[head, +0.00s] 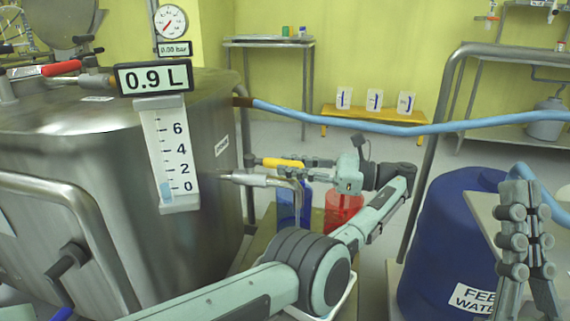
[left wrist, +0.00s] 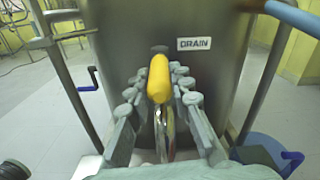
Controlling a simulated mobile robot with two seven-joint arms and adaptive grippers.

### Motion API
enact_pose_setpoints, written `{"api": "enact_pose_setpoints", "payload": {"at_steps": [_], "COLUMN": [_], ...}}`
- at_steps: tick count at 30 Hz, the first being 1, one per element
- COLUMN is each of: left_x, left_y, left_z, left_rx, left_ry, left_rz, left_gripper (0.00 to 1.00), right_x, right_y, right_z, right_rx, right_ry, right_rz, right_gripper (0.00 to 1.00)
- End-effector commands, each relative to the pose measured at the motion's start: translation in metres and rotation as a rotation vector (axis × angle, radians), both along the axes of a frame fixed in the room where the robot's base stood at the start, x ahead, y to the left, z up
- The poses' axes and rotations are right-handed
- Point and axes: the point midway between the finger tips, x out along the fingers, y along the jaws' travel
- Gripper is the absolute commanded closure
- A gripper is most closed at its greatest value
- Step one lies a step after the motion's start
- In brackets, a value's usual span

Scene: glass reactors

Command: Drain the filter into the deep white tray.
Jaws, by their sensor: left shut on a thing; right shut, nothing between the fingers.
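The filter (head: 110,170) is a large steel vessel at the left of the head view. Its display (head: 153,77) reads 0.9 L, and the gauge (head: 172,155) shows a low blue column. A bent steel drain pipe (head: 265,180) comes out of its side. My left gripper (head: 262,162) is shut on the yellow drain handle (left wrist: 159,78), below the DRAIN label (left wrist: 194,43). The white tray (head: 347,297) shows only a rim, mostly hidden behind my left arm. I cannot tell whether liquid runs from the pipe. My right gripper (head: 525,225) is shut and empty at the right.
A blue container (head: 290,205) and a red container (head: 343,210) stand behind the drain pipe. A blue feed-water drum (head: 440,235) stands at the right. A blue hose (head: 400,128) crosses behind my left arm. A yellow bench (head: 390,113) holds white jugs at the back.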

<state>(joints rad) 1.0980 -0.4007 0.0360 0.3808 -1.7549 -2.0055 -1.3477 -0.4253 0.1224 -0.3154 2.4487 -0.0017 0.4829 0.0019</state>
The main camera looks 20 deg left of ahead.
Motion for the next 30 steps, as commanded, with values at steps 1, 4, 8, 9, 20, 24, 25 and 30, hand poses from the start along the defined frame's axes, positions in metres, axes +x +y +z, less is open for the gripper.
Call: {"api": "enact_pose_setpoints", "payload": {"at_steps": [1,4,8,9,20,24,25,30], "left_x": [0.0002,-0.0005,-0.0007,-0.0007,-0.0010,-0.0011,-0.0011,-0.0010], "left_y": [-0.0006,-0.0014,-0.0015,-0.0014,-0.0014,-0.0016,-0.0016,-0.0015], "left_z": [-0.0006,-0.0004,-0.0004,-0.0005,-0.0005,-0.0005,-0.0004,0.0059], "left_rx": [-0.001,-0.001,-0.001,-0.001,-0.001,-0.001,0.000,0.000], "left_ry": [0.000,0.000,0.000,0.000,0.000,0.000,0.000,-0.002], "left_rz": [-0.001,0.001,0.002,0.002,0.003,0.003,0.003,0.004], "left_gripper": [1.00,1.00,1.00,1.00,0.58,0.58,0.58,0.58], "right_x": [-0.0003,-0.0005,-0.0006,-0.0006,-0.0004,-0.0003,-0.0003,-0.0001], "right_y": [-0.0002,-0.0004,-0.0004,-0.0004,-0.0004,-0.0003,-0.0003,-0.0003], "right_z": [-0.0001,0.0001,0.0000,0.0000,0.0000,-0.0001,-0.0001,0.0005], "right_rx": [0.001,0.002,0.001,0.001,0.001,0.001,0.001,0.004], "right_ry": [-0.003,-0.005,-0.005,-0.005,-0.004,-0.004,-0.004,-0.004], "right_rz": [0.000,0.000,-0.001,-0.001,-0.001,-0.001,-0.001,-0.001], "right_gripper": [1.00,1.00,1.00,1.00,1.00,1.00,1.00,1.00]}}
